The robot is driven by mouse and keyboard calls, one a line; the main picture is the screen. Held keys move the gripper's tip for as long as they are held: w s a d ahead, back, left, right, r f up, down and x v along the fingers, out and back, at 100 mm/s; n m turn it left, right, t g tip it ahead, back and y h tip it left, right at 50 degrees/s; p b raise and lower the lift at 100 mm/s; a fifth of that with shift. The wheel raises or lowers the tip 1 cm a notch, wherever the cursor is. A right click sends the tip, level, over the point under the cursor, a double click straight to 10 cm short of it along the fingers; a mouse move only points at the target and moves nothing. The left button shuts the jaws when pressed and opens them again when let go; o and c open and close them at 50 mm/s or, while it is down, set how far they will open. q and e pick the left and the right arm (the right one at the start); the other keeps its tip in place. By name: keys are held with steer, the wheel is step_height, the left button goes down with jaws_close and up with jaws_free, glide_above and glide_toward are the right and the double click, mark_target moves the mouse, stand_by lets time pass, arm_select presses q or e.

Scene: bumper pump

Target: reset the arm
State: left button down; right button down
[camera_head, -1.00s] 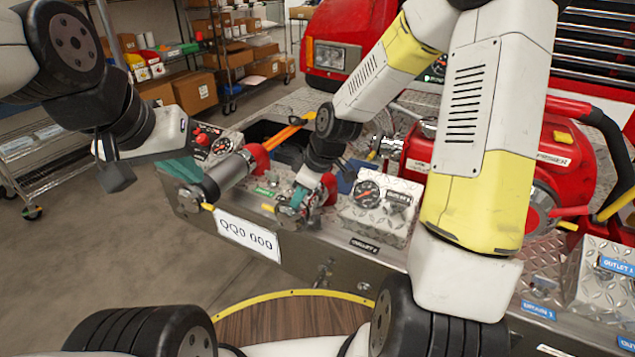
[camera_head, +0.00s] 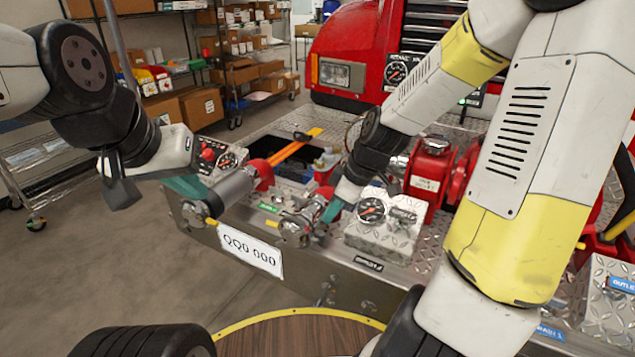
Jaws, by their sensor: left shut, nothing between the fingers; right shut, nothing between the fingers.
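My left gripper (camera_head: 187,187) has teal fingers, partly hidden, at the left end of the bumper, beside a grey metal cylinder (camera_head: 233,188) with a red collar. It looks shut and holds nothing visible. My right gripper (camera_head: 331,211) has teal fingers and reaches down from the right to just right of a silver-and-red coupling (camera_head: 297,228) on the bumper. It looks shut and empty. I cannot tell whether its fingertips touch the coupling. My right arm covers much of the right side of the view.
The metal bumper (camera_head: 325,283) carries a gauge box (camera_head: 377,238), and a red pump unit (camera_head: 430,172) is behind it. An orange bar (camera_head: 298,143) lies over a dark recess. The red truck (camera_head: 345,48) and shelves with boxes (camera_head: 203,106) stand behind.

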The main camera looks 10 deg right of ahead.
steer(key=s+d+r+m+t+h, duration=0.1)
steer(key=s+d+r+m+t, duration=0.1)
steer(key=s+r+m, duration=0.4)
steer(key=s+d+r+m+t+h, duration=0.1)
steer(key=s+r+m, duration=0.5)
steer(key=r, duration=0.6)
steer(key=shift+s+d+r+m+t, duration=0.15)
steer(key=shift+s+d+m+t, duration=0.2)
steer(key=shift+s+d, duration=0.45)
